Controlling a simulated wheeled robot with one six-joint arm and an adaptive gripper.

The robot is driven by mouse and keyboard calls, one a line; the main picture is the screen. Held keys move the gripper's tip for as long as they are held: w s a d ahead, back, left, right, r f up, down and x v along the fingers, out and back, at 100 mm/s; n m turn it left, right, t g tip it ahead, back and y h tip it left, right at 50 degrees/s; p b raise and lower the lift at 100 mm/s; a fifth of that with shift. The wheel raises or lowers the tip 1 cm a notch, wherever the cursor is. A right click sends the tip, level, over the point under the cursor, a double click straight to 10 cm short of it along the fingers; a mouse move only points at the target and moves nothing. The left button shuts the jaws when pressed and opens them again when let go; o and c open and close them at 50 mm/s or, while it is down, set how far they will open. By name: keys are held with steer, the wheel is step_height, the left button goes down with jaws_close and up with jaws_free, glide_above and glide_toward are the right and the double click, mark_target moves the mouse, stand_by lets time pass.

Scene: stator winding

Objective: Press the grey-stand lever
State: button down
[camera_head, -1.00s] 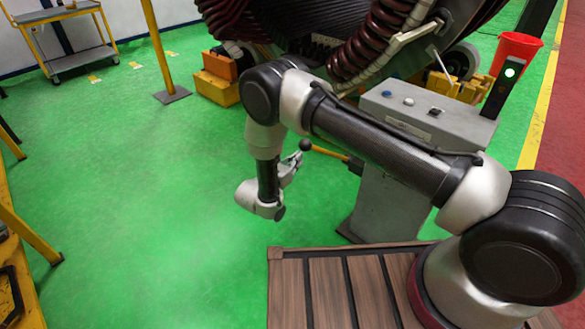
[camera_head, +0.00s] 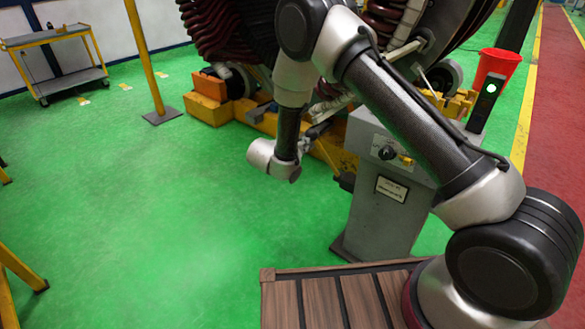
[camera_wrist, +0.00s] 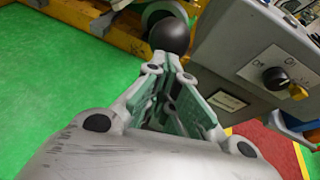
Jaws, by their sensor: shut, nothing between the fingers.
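The grey stand (camera_head: 372,220) is right of my gripper in the head view; its side and control panel also show in the wrist view (camera_wrist: 228,55). The lever's round black knob (camera_wrist: 170,32) is just beyond my fingertips in the wrist view. I cannot tell whether they touch it. The lever's rod is hidden behind the knob and gripper there. My gripper (camera_wrist: 163,85) is shut and empty, its green-padded fingers pointing at the knob. In the head view my gripper (camera_head: 311,141) is small, left of the stand's upper part.
A black dial (camera_head: 387,152) and a small yellow switch (camera_head: 406,160) are on the stand's panel. The large coil machine (camera_head: 240,45) stands behind on yellow blocks (camera_head: 205,108). A slatted wooden platform (camera_head: 325,300) is in front.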

steer(key=w+d+r+g+y, duration=0.1)
steer(key=w+d+r, duration=0.5)
steer(key=w+d, duration=0.4)
steer(key=w+d+r+g+y, duration=0.1)
steer(key=w+d+r, duration=0.5)
steer(key=w+d, duration=0.3)
steer(key=shift+w+d, duration=0.35)
steer(key=shift+d, duration=0.1)
steer(key=shift+d+r, duration=0.1)
